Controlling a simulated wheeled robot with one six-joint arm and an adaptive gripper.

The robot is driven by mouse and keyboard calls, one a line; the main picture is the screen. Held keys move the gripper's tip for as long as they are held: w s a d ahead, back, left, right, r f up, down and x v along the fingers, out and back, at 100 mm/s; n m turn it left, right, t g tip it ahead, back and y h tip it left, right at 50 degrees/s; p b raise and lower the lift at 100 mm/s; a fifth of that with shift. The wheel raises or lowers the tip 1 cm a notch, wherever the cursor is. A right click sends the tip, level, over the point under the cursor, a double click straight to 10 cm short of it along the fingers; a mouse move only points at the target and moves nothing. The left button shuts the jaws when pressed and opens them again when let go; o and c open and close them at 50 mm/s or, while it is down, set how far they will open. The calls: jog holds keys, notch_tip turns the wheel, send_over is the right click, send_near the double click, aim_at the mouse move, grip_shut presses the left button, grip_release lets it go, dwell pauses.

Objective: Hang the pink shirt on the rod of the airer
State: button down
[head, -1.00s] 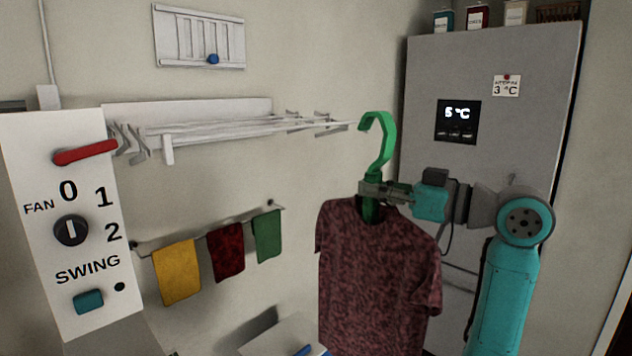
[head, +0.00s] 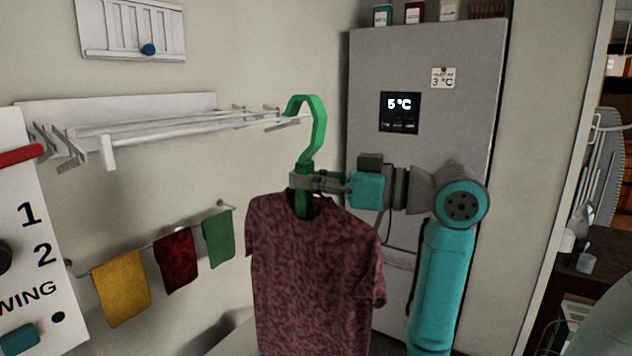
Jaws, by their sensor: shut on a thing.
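The pink shirt (head: 310,275), a dark mottled pink, hangs on a green hanger (head: 319,130). My gripper (head: 303,181) is shut on the hanger's neck, just above the collar. The hanger's hook points up, with its open side to the left. The wall airer (head: 165,125) has several thin white rods running along the wall at the left. The hook's tip overlaps the right end of the rods in the picture. I cannot tell whether it touches a rod or is in front of it. The shirt's lower edge is cut off by the frame.
A rail with yellow, red and green cloths (head: 176,262) is below the airer. A white control panel (head: 22,240) stands at the left edge. A grey fridge (head: 425,75) with jars on top stands behind my arm. A doorway opens at the far right.

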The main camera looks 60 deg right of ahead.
jog(key=shift+w+a, duration=0.15)
jog(key=shift+w, duration=2.9)
jog(key=shift+w+a, duration=0.1)
jog(key=shift+w, duration=2.9)
jog(key=shift+f, duration=1.5)
jog(key=c, duration=1.2)
grip_release()
jog(key=v, duration=1.2)
